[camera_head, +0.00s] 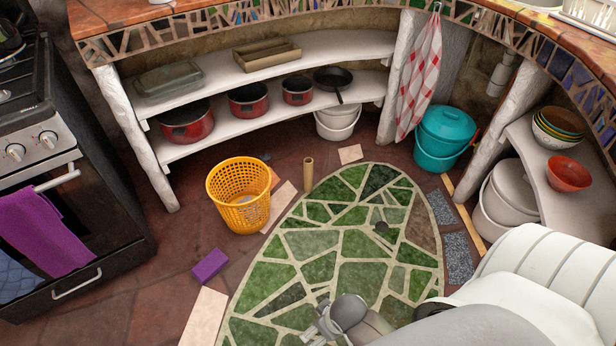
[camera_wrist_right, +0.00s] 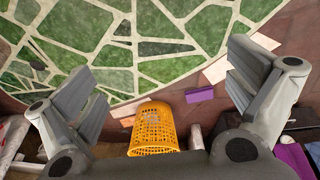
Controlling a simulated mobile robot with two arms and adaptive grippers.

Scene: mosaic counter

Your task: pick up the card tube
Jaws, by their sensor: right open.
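The card tube (camera_head: 309,173) is a small tan-brown cylinder standing upright on the floor in the head view. It is just right of the yellow basket, at the upper left edge of the green mosaic. My right gripper (camera_head: 322,322) shows at the bottom of the head view, low in the picture and well apart from the tube. In the right wrist view its jaws (camera_wrist_right: 165,95) are wide apart with nothing between the fingers. I cannot make out the tube in that view. My left gripper is not in view.
The yellow basket (camera_head: 238,194) stands close left of the tube. A purple block (camera_head: 210,266) lies lower left. Behind are shelves (camera_head: 262,112) with red pots, and a teal bucket (camera_head: 444,137) stands at right. The green mosaic floor (camera_head: 335,243) is mostly clear.

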